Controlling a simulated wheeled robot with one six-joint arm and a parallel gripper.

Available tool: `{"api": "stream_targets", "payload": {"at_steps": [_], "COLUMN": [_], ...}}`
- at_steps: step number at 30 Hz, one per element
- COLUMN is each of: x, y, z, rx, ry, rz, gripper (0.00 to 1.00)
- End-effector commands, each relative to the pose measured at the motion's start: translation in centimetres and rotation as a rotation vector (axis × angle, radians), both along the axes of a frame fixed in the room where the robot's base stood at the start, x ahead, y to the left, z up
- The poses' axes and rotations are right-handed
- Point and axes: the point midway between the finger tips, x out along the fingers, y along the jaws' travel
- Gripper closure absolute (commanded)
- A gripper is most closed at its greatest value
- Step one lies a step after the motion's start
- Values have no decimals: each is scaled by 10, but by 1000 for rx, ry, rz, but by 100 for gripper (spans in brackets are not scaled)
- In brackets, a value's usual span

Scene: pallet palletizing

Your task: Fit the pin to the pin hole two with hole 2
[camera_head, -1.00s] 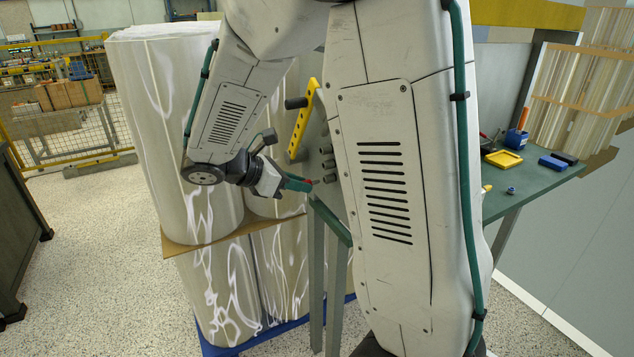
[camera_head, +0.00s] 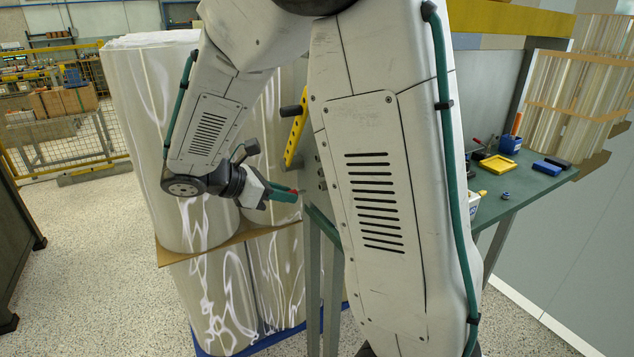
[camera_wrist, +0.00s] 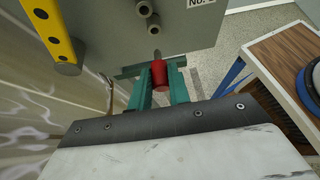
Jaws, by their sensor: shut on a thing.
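My gripper (camera_wrist: 160,88) has green fingers and is shut on a red pin (camera_wrist: 159,73) with a thin grey tip. In the head view, the gripper (camera_head: 284,190) holds the pin low in front of the grey panel (camera_head: 310,158), left of my arm link. In the wrist view, the panel (camera_wrist: 105,30) carries grey round sockets (camera_wrist: 153,23) and a partly cut-off label reading "NO. 2" (camera_wrist: 201,2). The pin's tip points toward the panel, below the sockets in the picture. I cannot tell whether it touches anything. My arm hides much of the panel in the head view.
A yellow bar with holes (camera_wrist: 46,28) and a dark peg (camera_wrist: 68,67) sits at the panel's left. Tall wrapped rolls (camera_head: 135,130) stand left of my arm. A green bench (camera_head: 520,192) at right holds a yellow tray (camera_head: 497,163) and a blue cup (camera_head: 511,144).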

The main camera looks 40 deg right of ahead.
Motion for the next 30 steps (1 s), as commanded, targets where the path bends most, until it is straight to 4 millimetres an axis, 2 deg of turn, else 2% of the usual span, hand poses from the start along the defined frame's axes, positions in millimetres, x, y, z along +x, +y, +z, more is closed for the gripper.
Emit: {"api": "stream_targets", "payload": {"at_steps": [17, 18, 20, 30], "x": [0, 0, 0, 2], "y": [0, 0, 0, 2], "z": [0, 0, 0, 6], "rx": [0, 0, 0, 0], "ry": [0, 0, 0, -2], "rz": [0, 0, 0, 1], "gripper": [100, 84, 100, 100]}}
